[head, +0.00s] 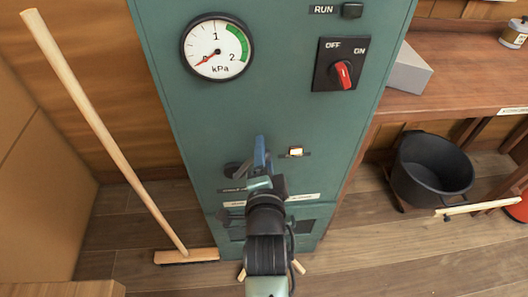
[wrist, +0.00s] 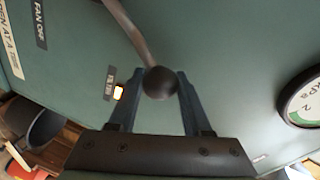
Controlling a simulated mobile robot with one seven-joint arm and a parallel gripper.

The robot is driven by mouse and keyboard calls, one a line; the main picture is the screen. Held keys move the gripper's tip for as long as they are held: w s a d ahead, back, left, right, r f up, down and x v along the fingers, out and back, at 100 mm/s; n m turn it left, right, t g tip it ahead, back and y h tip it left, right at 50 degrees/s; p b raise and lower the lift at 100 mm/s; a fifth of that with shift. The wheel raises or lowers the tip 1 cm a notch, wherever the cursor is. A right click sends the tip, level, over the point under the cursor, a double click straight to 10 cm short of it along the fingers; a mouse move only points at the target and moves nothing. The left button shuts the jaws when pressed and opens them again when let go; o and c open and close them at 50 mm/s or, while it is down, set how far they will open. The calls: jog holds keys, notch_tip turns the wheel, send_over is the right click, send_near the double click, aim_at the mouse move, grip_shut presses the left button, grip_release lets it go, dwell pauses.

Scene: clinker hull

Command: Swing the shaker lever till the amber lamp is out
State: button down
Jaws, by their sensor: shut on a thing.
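The shaker lever shows in the wrist view as a bent metal rod (wrist: 132,32) ending in a black ball knob (wrist: 160,83). My gripper (wrist: 180,78) has its two blue fingers closed on either side of the knob. In the head view my gripper (head: 262,155) is at the lower front of the green cabinet, and my wrist hides most of the lever. The amber lamp (head: 296,152) is lit, just right of my gripper. It also glows in the wrist view (wrist: 119,92), left of the knob.
The green cabinet (head: 290,110) bears a kPa gauge (head: 217,47) with its needle near 0, a red OFF/ON switch (head: 343,74) and a dark RUN lamp (head: 352,10). A broom (head: 110,140) leans at left. A black bucket (head: 430,170) stands right, beneath a wooden bench (head: 460,75).

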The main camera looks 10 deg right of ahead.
jog(key=shift+d+f, duration=0.1)
jog(key=shift+d, duration=0.05)
jog(key=shift+c, duration=1.8)
grip_release()
jog(key=s+a+r+p, duration=0.1)
jog(key=s+r, duration=0.1)
jog(key=s, duration=1)
jog(key=shift+s+a+r, duration=0.15)
jog(key=shift+s, duration=0.25)
